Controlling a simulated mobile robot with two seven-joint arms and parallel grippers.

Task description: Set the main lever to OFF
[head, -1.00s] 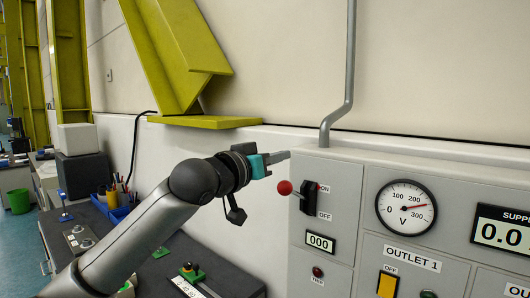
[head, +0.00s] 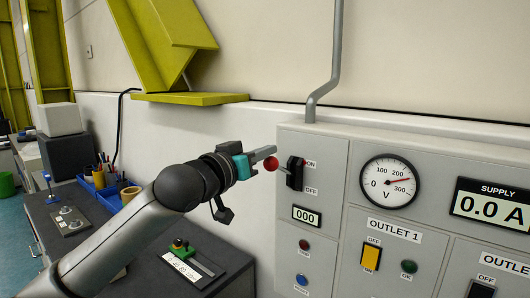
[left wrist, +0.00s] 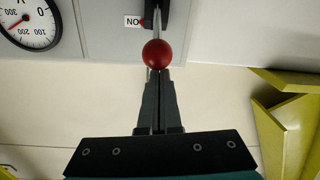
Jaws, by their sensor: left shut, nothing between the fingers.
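The main lever is a black switch (head: 295,173) on the grey panel, with a rod ending in a red ball knob (head: 271,163). The knob is level with the ON label (head: 310,164); the OFF label (head: 311,191) is below. My left gripper (head: 274,150) is shut and empty, its fingertips just above the knob. In the left wrist view, the red knob (left wrist: 157,53) is directly beyond the closed fingertips (left wrist: 158,72), with the ON label upside down beside the switch. I cannot tell whether the fingertips touch the knob. My right gripper is not in view.
The panel (head: 325,237) also carries a voltmeter (head: 388,182), a supply display (head: 492,206) reading 0.0 A and outlet switches. A grey pipe (head: 337,50) rises behind it. A dark bench (head: 140,235) with blue bins (head: 108,195) stands at left.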

